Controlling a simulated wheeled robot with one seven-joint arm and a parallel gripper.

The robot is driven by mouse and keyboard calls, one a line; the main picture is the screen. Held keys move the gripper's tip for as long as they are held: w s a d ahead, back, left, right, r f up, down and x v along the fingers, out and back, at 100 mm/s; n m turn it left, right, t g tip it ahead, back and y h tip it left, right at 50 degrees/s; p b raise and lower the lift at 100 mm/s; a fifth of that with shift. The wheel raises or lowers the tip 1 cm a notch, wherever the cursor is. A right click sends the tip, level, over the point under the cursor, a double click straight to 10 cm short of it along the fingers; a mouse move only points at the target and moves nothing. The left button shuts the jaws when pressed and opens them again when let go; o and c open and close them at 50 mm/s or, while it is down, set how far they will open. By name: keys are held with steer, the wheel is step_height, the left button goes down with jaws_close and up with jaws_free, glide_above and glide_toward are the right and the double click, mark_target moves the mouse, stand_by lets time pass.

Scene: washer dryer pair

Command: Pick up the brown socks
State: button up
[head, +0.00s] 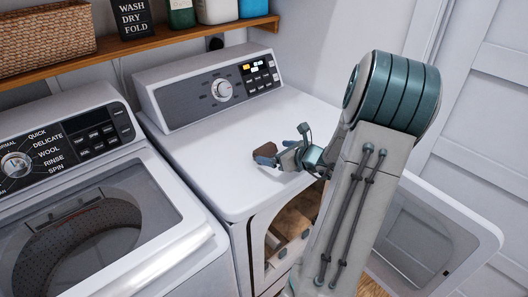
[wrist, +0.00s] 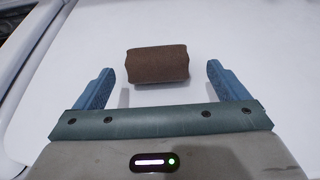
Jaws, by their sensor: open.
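The brown socks (wrist: 157,65) are a small rolled brown bundle lying on the white top of the dryer. In the wrist view they sit between and slightly beyond the two blue fingers of my gripper (wrist: 160,88), with a clear gap on each side. In the head view the socks (head: 264,151) show at the tip of my gripper (head: 270,160), over the dryer top, partly hidden by a finger. My gripper is open and holds nothing.
The dryer (head: 210,170) has its front door (head: 425,240) swung open at the right. The washer (head: 90,210) stands at the left. Above, a wooden shelf (head: 150,42) holds a woven basket (head: 45,33), a sign and bottles. The dryer top around the socks is clear.

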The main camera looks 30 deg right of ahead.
mark_target(261, 150)
steer(key=shift+p+x, duration=0.45)
steer(key=shift+x, duration=3.25)
steer(key=shift+s+a, duration=0.1)
steer(key=shift+a, duration=0.05)
steer(key=c, duration=1)
